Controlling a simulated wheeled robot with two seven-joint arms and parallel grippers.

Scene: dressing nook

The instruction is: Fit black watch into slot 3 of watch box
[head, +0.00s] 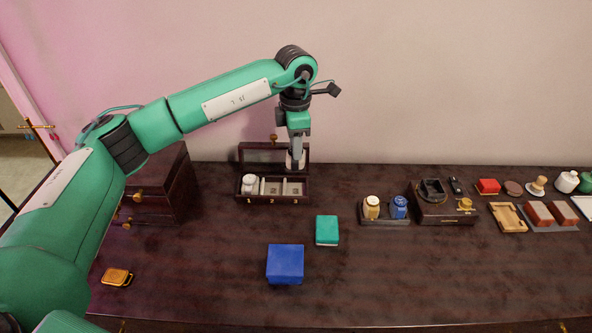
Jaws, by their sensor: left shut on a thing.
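The dark wooden watch box (273,200) stands open near the wall, its lid raised behind it. Numbers 1, 2 and 3 run along its front from left to right. Slot 1 holds a white watch (249,184); slots 2 and 3 show pale floors. My left gripper (296,157) points down over the right end of the box, above slot 3. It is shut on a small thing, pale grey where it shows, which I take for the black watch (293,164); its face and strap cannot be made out. My right gripper is not in view.
A green box (327,230) and a blue box (285,264) lie in front. A drawer chest (165,185) stands left.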

